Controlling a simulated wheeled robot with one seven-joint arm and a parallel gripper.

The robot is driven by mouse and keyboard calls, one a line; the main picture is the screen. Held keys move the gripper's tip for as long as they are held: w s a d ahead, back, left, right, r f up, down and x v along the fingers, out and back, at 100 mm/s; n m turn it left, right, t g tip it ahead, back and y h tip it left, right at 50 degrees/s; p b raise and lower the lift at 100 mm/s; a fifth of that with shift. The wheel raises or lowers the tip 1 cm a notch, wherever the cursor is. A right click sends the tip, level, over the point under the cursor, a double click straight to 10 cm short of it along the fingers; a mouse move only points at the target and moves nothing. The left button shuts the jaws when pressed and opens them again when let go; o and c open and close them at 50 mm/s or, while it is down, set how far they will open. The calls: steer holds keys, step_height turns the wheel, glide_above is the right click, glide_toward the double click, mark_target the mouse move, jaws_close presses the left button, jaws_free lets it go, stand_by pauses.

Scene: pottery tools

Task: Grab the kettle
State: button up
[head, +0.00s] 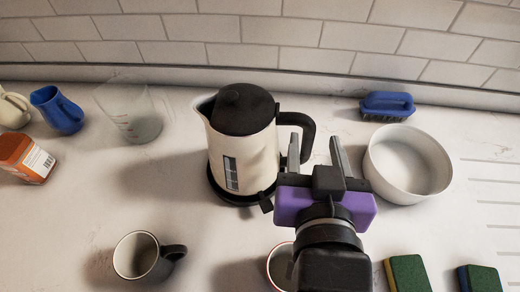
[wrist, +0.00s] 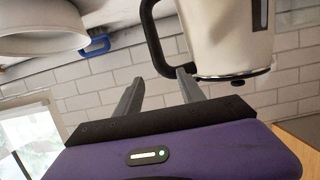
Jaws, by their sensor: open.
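The kettle (head: 240,150) is cream with a black lid, black handle and dark base, and stands upright on the counter in the middle of the head view.
A white bowl (head: 407,165) stands close to the right of my gripper, with a blue brush (head: 387,104) behind it. A dark mug (head: 137,257) and a clear measuring cup (head: 130,115) stand left. Another mug (head: 279,265) is partly hidden by my arm. Sponges (head: 408,273) lie front right.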

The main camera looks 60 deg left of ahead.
mark_target(309, 138)
step_height(309, 138, down, 2)
steer(key=shift+s+f+g+h, duration=0.1)
steer(key=shift+f+g+h, duration=0.05)
steer(key=shift+g+h, duration=0.4)
steer(key=x, duration=0.7)
steer(key=shift+p, duration=0.35)
steer(key=shift+c, duration=0.5)
jaws_close()
